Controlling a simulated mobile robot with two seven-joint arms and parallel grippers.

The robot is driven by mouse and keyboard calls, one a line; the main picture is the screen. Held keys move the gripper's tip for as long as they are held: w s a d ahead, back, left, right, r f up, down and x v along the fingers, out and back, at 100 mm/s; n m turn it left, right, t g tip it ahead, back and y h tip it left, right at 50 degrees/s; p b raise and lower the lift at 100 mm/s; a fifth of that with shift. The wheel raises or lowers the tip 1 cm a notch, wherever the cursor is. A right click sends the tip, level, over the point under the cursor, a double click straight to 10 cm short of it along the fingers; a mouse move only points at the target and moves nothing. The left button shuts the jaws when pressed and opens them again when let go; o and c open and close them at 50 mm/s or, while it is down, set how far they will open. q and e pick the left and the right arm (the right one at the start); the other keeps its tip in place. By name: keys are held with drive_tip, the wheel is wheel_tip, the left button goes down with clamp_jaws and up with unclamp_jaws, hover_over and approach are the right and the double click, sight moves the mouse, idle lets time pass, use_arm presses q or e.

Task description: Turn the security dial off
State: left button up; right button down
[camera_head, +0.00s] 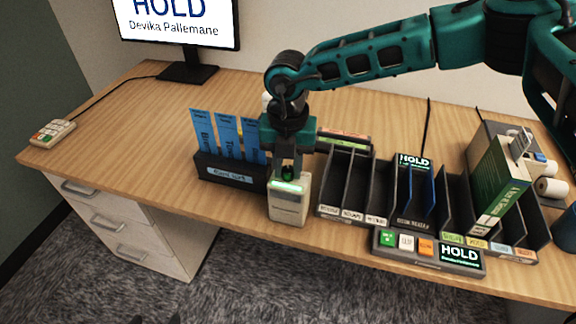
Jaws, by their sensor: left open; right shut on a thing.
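A beige upright box (289,207) with a lit green strip stands at the desk's front edge, left of centre. A small dark and green knob (287,173), which looks like the security dial, sits on its top, mostly hidden by fingers. My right gripper (288,170) comes down from above, its arm reaching in from the right, and is shut on this knob. The markings on the box are too small to read. My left gripper is not in view.
A black holder with blue cards (222,172) stands close left of the box. Dark sorter bins (345,218) stand close on its right, with a HOLD button panel (420,252) in front. A monitor (180,22) and keypad (52,133) are left. The left desktop is mostly clear.

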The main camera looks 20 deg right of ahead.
sight(289, 169)
drive_tip(key=n+b, duration=0.1)
drive_tip(key=n, duration=0.2)
drive_tip(key=shift+f+n, duration=0.1)
drive_tip(key=shift+n, duration=0.2)
drive_tip(key=shift+n+b, duration=0.55)
drive_tip(key=shift+n, duration=1.15)
drive_tip(key=c, duration=0.9)
unclamp_jaws()
drive_tip(key=shift+o, duration=0.2)
wheel_tip(289, 169, up, 13)
